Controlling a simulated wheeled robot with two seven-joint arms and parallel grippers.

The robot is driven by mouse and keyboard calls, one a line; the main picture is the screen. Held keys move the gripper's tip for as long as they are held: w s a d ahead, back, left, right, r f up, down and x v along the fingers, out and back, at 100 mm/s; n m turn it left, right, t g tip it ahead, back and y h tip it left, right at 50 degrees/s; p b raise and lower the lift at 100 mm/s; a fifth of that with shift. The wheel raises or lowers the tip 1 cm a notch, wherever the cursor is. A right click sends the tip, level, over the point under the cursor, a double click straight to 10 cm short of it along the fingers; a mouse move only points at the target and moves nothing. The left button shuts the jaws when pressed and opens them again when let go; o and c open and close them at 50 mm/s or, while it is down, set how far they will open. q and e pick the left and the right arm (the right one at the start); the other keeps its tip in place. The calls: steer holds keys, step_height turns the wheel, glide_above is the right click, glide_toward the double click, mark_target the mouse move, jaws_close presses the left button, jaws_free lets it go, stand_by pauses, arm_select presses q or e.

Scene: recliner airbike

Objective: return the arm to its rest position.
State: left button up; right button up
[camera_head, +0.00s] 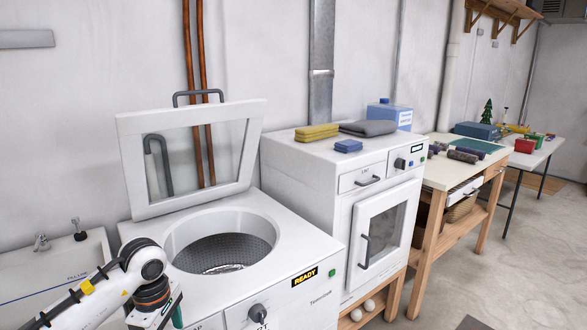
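My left arm comes in from the lower left, in front of the top-loading washer (299,264). It bends at a white joint and then points down. The hand of my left gripper (160,310) is at the bottom edge, by the washer's front left corner. Its fingers are not clearly visible, so I cannot tell whether it is open or holds anything. A dark green edge shows beside the hand. My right arm and gripper are not in view. The washer's windowed lid (187,150) stands raised, and its perforated drum (225,252) looks empty.
A sink (40,262) is at the left. A white front-door machine (352,205) stands to the right, with yellow cloths (316,132), a grey cloth (368,128), a blue cloth (348,146) and a blue jug (389,113) on top. A wooden workbench (440,174) follows. Floor is clear at right.

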arm_select(q)
steer(key=d+f+n+t+h, duration=0.1)
steer(key=d+f+n+h, duration=1.25)
steer(key=d, duration=0.25)
steer(key=a+f+n+t+y, duration=0.25)
steer(key=f+n+t, duration=0.25)
steer(key=f+n, duration=0.3)
steer(key=a+f+n+t+y, duration=0.1)
steer(key=a+f+n+t, duration=0.4)
steer(key=n, duration=0.5)
steer(key=s+a+f+n+g+y, duration=0.1)
steer(key=s+a+f+n+y, duration=0.25)
steer(key=s+f+n, duration=0.5)
steer(key=s+a+f+n+g+y, duration=0.15)
steer(key=s+f+n+y, duration=0.35)
steer(key=f, duration=0.6)
steer(key=s+f+n+g, duration=0.2)
steer(key=s+f, duration=0.1)
steer(key=s, duration=0.7)
steer(key=s+a+f+n+g+y, duration=0.1)
steer(key=s+f+n+g, duration=0.2)
steer(key=s, duration=0.7)
steer(key=s+a+f+n+g, duration=0.1)
steer(key=s+f+n+g, duration=0.1)
steer(key=s, duration=0.9)
step_height(320, 180, down, 3)
steer(key=shift+r+n, duration=0.15)
steer(key=shift+n, duration=0.45)
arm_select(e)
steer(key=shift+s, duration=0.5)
